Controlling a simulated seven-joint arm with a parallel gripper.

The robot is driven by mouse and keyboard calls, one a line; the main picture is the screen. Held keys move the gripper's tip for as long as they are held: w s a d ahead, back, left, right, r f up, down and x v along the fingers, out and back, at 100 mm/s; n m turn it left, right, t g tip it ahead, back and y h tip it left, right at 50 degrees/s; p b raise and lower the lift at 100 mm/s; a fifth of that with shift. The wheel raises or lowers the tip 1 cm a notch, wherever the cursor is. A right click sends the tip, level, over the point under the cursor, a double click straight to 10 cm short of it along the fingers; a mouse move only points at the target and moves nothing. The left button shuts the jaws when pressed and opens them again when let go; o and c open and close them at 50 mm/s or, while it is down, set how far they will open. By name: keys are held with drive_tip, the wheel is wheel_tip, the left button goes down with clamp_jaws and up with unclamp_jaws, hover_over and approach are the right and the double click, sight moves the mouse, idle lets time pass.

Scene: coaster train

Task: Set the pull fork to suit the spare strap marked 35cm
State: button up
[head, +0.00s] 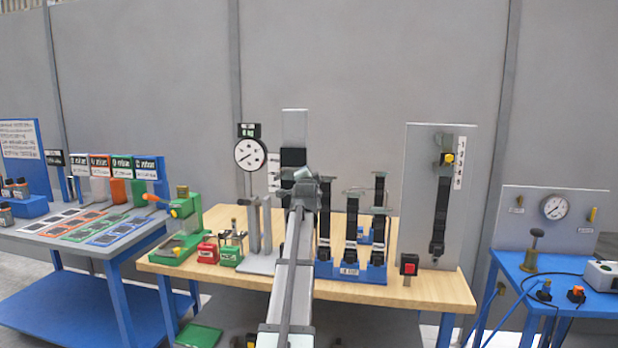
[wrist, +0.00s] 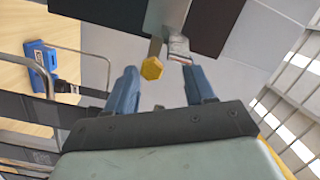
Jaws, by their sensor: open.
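A grey upright column (head: 295,125) stands at the back of the wooden bench with a dark block (head: 292,157) on it. My gripper (head: 303,176) is up against the front of this column. In the wrist view my gripper (wrist: 161,72) has its two blue fingers apart. A yellow hexagonal knob (wrist: 151,68) lies between the fingertips, closer to the left one, with no clear contact. A metal peg (wrist: 178,48) and a dark block (wrist: 205,20) are just beyond. Black straps (head: 325,215) stand in a blue rack (head: 350,271); their markings are too small to read. My arm hides the column's lower part.
A round dial (head: 250,154) stands left of the column. A grey panel (head: 415,170) with a hung strap (head: 441,210) and a red button box (head: 409,265) are at the right. A green press (head: 185,225) and small boxes (head: 207,252) are at the left.

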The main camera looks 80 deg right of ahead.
drive_tip(key=s+a, duration=0.1)
drive_tip(key=a, duration=1)
drive_tip(key=shift+s+a, duration=0.25)
drive_tip(key=shift+s, duration=0.15)
drive_tip(key=shift+w, duration=0.1)
drive_tip(key=w+f+n, duration=0.2)
drive_tip(key=w+f, duration=0.2)
drive_tip(key=d+r+m+g, duration=0.1)
drive_tip(key=d+m, duration=0.2)
drive_tip(key=d, duration=0.1)
drive_tip(key=s+d+r+m+g, duration=0.1)
drive_tip(key=d+m, duration=0.3)
drive_tip(key=d, duration=0.1)
drive_tip(key=s+d+r+m+h, duration=0.1)
drive_tip(key=d+m, duration=0.3)
drive_tip(key=d, duration=0.1)
drive_tip(key=shift+s+g, duration=0.15)
drive_tip(key=shift+g, duration=0.25)
